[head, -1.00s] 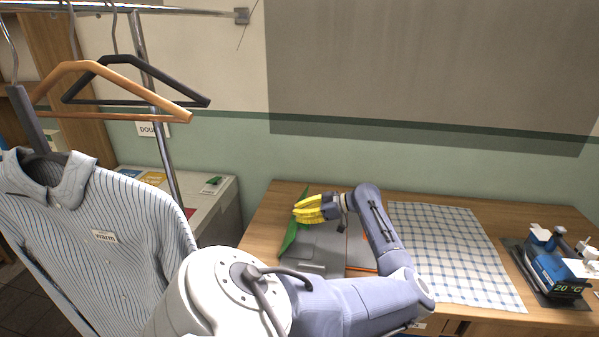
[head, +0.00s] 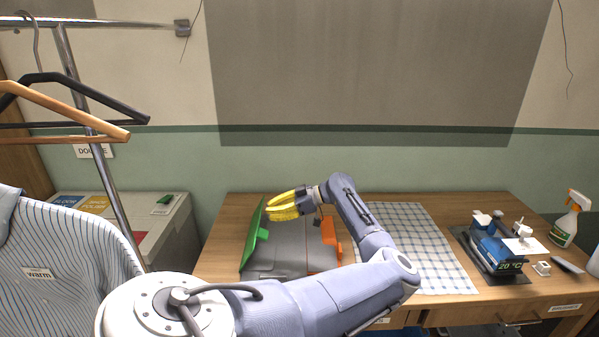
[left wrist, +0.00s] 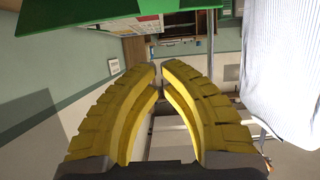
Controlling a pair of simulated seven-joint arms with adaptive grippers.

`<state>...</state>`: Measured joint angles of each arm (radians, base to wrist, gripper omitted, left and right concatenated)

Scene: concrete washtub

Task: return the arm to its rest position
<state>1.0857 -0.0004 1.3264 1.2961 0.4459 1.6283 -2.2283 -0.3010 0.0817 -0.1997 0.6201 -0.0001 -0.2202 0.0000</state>
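My left arm comes in from the lower left, bends at its elbow over the table's front and reaches back to the left. My left gripper (head: 268,212), with yellow ribbed fingers, is above the left part of the wooden table. In the left wrist view its fingertips (left wrist: 159,70) nearly meet, with nothing held between them. The green panel also shows in the left wrist view (left wrist: 100,22). My right gripper is out of view.
A blue checked cloth (head: 425,240) lies right of my forearm. A blue device reading 20 °C (head: 497,254) and a spray bottle (head: 566,222) stand further right. At left are a rail with hangers (head: 85,95), a striped shirt (head: 75,250) and a labelled bin (head: 150,235).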

